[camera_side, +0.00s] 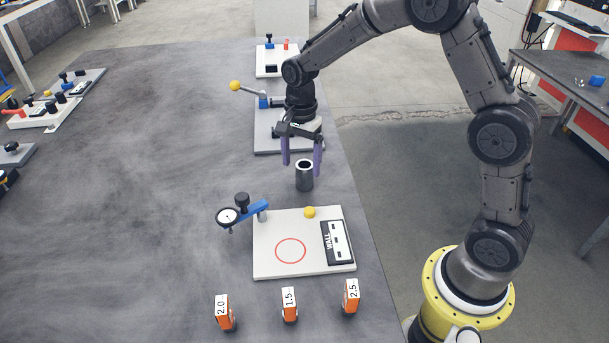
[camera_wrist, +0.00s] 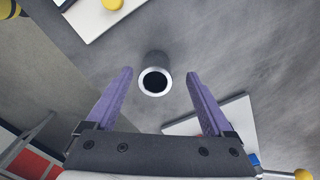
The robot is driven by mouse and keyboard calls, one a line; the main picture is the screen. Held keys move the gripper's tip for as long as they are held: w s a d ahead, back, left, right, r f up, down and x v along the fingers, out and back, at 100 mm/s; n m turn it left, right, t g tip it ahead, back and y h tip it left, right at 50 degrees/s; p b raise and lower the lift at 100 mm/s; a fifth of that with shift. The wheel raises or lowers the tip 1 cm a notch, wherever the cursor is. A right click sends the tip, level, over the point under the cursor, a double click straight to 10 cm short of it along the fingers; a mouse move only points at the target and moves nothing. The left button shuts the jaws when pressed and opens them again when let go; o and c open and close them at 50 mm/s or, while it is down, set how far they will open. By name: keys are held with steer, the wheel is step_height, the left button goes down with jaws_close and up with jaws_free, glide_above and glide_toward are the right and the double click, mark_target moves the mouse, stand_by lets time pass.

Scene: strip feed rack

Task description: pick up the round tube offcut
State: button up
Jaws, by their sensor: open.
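The round tube offcut (camera_side: 304,177) is a short dark grey cylinder with a bright rim, standing upright on the grey table. My gripper (camera_side: 302,172) is above it in the side view, pointing down with its purple fingers apart. In the wrist view the tube (camera_wrist: 155,75) shows its open end, a light ring around a dark bore. There it lies between the lines of the two fingers of my gripper (camera_wrist: 158,76), a little beyond the tips. Nothing is held between the fingers.
A white plate (camera_side: 270,262) with a red circle, a yellow ball (camera_side: 310,212) and a dial gauge (camera_side: 228,216) on a blue arm stands in front of the tube. Several orange numbered blocks (camera_side: 289,305) line the front. A grey plate (camera_side: 268,146) with a yellow-knobbed lever (camera_side: 236,86) is behind.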

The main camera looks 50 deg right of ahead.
mark_target(304, 175)
steer(key=shift+s+d+f, duration=0.15)
steer(key=shift+d+f, duration=0.05)
steer(key=shift+f, duration=1.1)
steer(key=shift+s+d+f, duration=0.1)
steer(key=shift+d+f, duration=0.05)
steer(key=shift+f, duration=1.15)
jaws_close()
steer(key=shift+r, duration=0.1)
